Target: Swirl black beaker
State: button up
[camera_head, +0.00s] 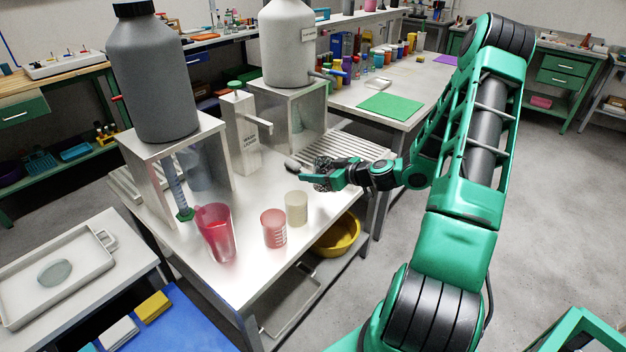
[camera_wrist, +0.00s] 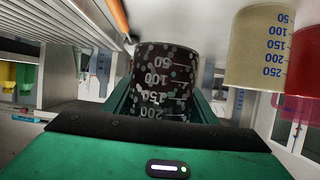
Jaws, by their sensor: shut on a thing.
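The black beaker (camera_wrist: 165,75) is dark and speckled, with white volume marks. It sits between the fingers of my gripper (camera_wrist: 165,100) in the wrist view, and the gripper is shut on it. In the head view, my green and black gripper (camera_head: 318,180) reaches from the right over the steel table (camera_head: 250,255). There the beaker (camera_head: 323,164) is small and partly covered by the fingers. I cannot tell whether its base touches the table.
A cream beaker (camera_head: 296,208), a red beaker (camera_head: 274,228) and a larger red jug (camera_head: 215,232) stand nearby. A liquid soap dispenser (camera_head: 243,140) and a white bottle (camera_head: 288,45) on a metal stand (camera_head: 292,115) are behind. A grey bottle (camera_head: 152,80) is left.

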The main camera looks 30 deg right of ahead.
notch_tip(320, 180, up, 7)
dwell(0.8)
jog(key=shift+d, duration=0.1)
